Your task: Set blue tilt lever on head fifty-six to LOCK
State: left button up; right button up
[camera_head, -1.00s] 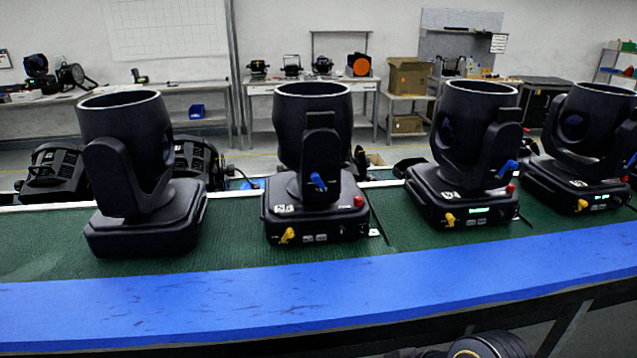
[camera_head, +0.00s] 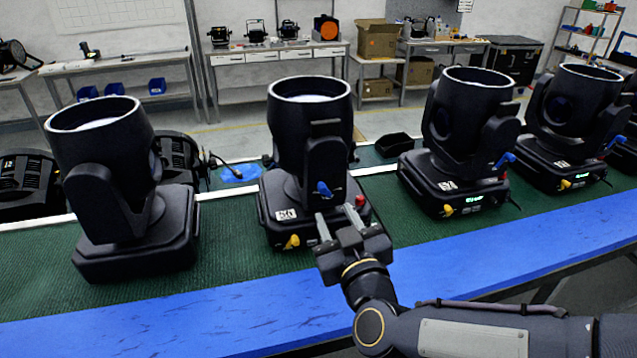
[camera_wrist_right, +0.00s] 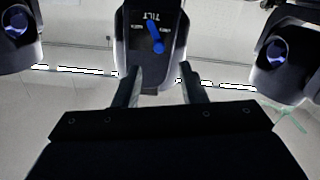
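The moving head (camera_head: 309,110) second from the left has a label (camera_head: 287,214) that looks like 50 or 56; the last digit is unclear. Its blue tilt lever (camera_head: 324,188) is on the front of the near yoke arm. In the right wrist view the blue lever (camera_wrist_right: 155,37) sits slanted below the word TILT, between two small position marks too small to read. My right gripper (camera_head: 338,219) is open and empty, just in front of and below the lever, apart from it. In the wrist view both fingers (camera_wrist_right: 163,86) are spread, pointing toward the lever panel. My left gripper is not in view.
A yellow lever (camera_head: 292,241) and red knob (camera_head: 360,201) are on the same base, close to my gripper. Other heads stand left (camera_head: 105,150) and right (camera_head: 466,130) on the green mat (camera_head: 225,265).

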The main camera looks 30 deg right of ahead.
aim_at(324, 191)
jog(key=x, duration=0.7)
jog(key=shift+w+d, duration=0.1)
jog(key=shift+w, duration=0.15)
grip_shut()
